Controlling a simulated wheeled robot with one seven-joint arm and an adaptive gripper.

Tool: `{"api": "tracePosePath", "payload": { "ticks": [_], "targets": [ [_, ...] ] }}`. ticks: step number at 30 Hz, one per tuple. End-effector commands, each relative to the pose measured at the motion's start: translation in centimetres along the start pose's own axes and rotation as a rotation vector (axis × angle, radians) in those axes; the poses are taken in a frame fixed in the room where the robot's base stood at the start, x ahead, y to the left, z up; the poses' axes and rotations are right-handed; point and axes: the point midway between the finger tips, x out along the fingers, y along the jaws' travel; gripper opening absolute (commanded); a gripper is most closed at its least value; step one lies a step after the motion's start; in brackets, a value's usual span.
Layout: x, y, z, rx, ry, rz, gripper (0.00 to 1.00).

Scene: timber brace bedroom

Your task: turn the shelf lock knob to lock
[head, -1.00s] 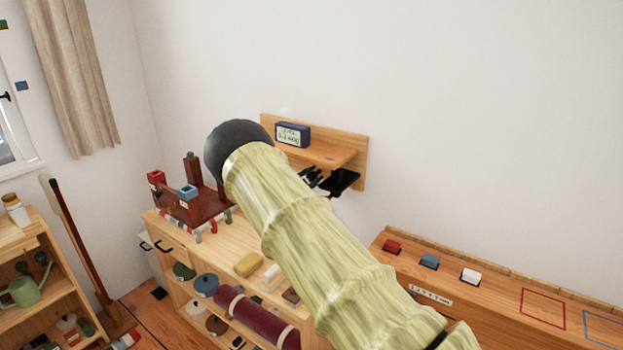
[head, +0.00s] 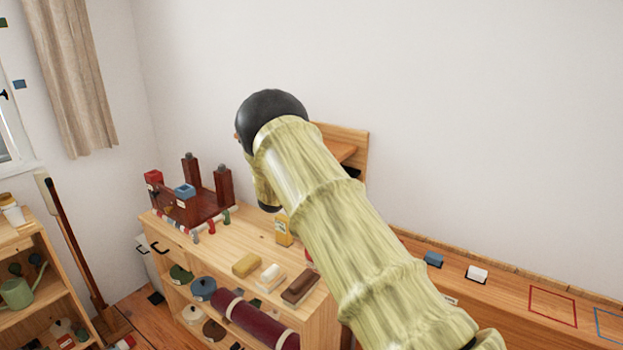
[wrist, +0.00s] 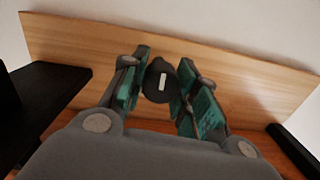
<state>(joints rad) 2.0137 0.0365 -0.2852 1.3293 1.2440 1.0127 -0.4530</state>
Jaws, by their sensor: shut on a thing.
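The shelf lock knob (wrist: 160,88) is dark and round with a white mark that stands nearly upright in the wrist view. It sits in front of the shelf's wooden backboard (wrist: 235,75). My gripper (wrist: 158,70) has its green-padded fingers on either side of the knob and is shut on it. In the head view the wall shelf (head: 345,133) shows only in part; my arm covers its left side, the knob and my gripper.
A black part (wrist: 50,95) stands close left of the fingers, and another dark bar (wrist: 292,148) lies lower right. Below, a wooden cabinet (head: 240,240) holds a dark red rack (head: 205,208) and a yellow box (head: 283,232). The wall right of the shelf is bare.

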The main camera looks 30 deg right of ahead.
Motion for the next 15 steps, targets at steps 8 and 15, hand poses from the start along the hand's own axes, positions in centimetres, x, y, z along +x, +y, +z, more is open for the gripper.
{"api": "tracePosePath", "payload": {
  "ticks": [8, 15],
  "targets": [
    [-0.02, -0.19, -0.16, -0.254, -0.007, 0.007, 0.06],
    [-0.02, -0.22, -0.24, -0.445, -0.011, 0.014, 0.06]
  ]
}}
